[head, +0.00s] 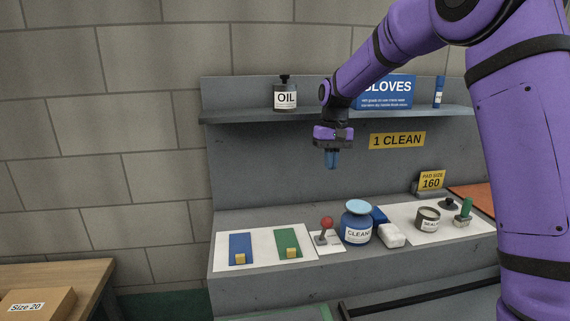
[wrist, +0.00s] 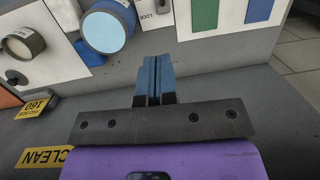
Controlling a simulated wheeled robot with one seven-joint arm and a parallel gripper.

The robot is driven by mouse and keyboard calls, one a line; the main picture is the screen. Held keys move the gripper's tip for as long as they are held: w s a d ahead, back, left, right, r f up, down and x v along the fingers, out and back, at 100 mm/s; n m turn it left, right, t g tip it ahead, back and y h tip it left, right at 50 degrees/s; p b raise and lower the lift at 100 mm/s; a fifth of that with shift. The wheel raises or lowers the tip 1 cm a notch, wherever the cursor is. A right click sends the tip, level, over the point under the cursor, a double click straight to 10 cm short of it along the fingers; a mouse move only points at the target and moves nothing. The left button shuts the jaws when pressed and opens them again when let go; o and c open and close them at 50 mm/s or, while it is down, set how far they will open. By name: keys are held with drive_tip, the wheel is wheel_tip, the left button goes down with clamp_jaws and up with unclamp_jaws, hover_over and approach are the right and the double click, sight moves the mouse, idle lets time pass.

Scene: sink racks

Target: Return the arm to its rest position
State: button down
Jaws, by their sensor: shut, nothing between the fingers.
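My purple arm reaches in from the right in the head view. My gripper (head: 332,160) points down in the air in front of the grey back panel, above the counter and below the upper shelf. Its blue fingers are shut together with nothing between them. In the wrist view the closed fingers (wrist: 154,80) show against the grey counter, apart from every object. The blue CLEAN jar (head: 357,228) with a light-blue lid stands on the counter below and to the right of the gripper; its lid also shows in the wrist view (wrist: 105,28).
The upper shelf (head: 240,117) holds an OIL can (head: 285,96) and a GLOVES box (head: 388,92). On the counter are blue (head: 240,245) and green (head: 287,241) plates, a red-knobbed lever (head: 326,227), a white block (head: 391,236) and a SEALER tin (head: 428,220). A cardboard box (head: 38,305) sits left.

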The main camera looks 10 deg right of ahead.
drive_tip(key=s+d+r+t, duration=0.2)
drive_tip(key=s+r, duration=0.4)
drive_tip(key=s, duration=0.4)
drive_tip(key=s+d+r+t, duration=0.1)
drive_tip(key=s+r+t, duration=0.1)
drive_tip(key=s+r, duration=0.5)
drive_tip(key=s+d+f+t, duration=0.1)
drive_tip(key=s+f, duration=0.1)
drive_tip(key=s, duration=0.8)
drive_tip(key=s+d+f+t, duration=0.1)
drive_tip(key=s+f, duration=0.1)
drive_tip(key=s, duration=0.9)
drive_tip(key=shift+f+t+h, duration=0.3)
drive_tip(key=shift+t+h, duration=0.1)
drive_tip(key=shift+s, duration=0.1)
